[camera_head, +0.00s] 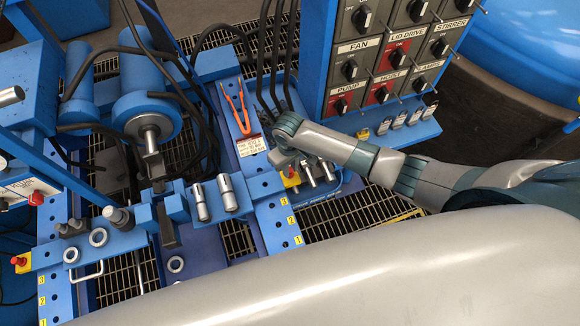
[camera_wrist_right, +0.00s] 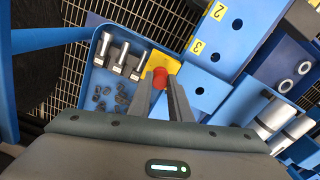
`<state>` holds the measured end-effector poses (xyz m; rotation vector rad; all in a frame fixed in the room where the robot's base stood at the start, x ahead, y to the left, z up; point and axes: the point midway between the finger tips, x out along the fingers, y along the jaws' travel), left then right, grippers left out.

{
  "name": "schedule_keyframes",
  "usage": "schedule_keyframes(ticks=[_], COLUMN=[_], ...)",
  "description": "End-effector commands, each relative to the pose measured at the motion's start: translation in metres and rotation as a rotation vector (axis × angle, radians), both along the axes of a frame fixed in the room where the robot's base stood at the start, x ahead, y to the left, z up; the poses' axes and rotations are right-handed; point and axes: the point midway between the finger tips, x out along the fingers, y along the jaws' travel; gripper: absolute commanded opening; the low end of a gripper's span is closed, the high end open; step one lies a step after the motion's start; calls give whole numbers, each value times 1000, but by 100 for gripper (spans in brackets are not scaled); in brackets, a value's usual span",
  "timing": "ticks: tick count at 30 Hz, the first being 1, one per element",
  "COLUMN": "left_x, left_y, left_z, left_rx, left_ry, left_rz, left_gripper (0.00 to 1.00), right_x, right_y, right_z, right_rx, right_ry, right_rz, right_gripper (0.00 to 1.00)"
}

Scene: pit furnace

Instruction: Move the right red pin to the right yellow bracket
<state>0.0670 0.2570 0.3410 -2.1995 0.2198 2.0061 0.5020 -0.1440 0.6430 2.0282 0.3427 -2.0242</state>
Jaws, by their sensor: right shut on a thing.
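The right red pin (camera_wrist_right: 160,73) shows as a red round head between the fingertips of my right gripper (camera_wrist_right: 162,84). It also shows as a small red spot in the head view (camera_head: 291,173). My right gripper is shut on it. The right yellow bracket (camera_wrist_right: 174,66) is directly behind the pin in the wrist view, and in the head view (camera_head: 291,182) it sits beside the numbered blue rail. Whether the pin is seated in the bracket is hidden. My left gripper is not in view.
A blue tray (camera_wrist_right: 88,79) with metal pins and small dark pieces lies beside the bracket. The blue rail (camera_head: 272,213) has holes numbered 1 to 3. A switch panel (camera_head: 388,50) stands behind. Another red pin (camera_head: 16,260) on a yellow bracket is at far left.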

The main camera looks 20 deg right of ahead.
Motion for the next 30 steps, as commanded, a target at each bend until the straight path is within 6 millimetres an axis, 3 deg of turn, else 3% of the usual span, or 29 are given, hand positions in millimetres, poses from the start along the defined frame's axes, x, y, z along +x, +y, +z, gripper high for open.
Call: schedule_keyframes(ticks=[7,8,10,23,30], left_x=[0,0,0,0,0], left_y=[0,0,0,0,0], left_z=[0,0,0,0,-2], left_rx=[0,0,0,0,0], left_ry=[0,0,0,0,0], left_rz=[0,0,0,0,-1], left_gripper=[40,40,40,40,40], right_x=[0,0,0,0,1], right_y=[0,0,0,0,0], right_z=[0,0,0,3,24], right_rx=[0,0,0,0,1], right_ry=[0,0,0,0,-2], right_rz=[0,0,0,0,0], right_gripper=[0,22,39,40,40])
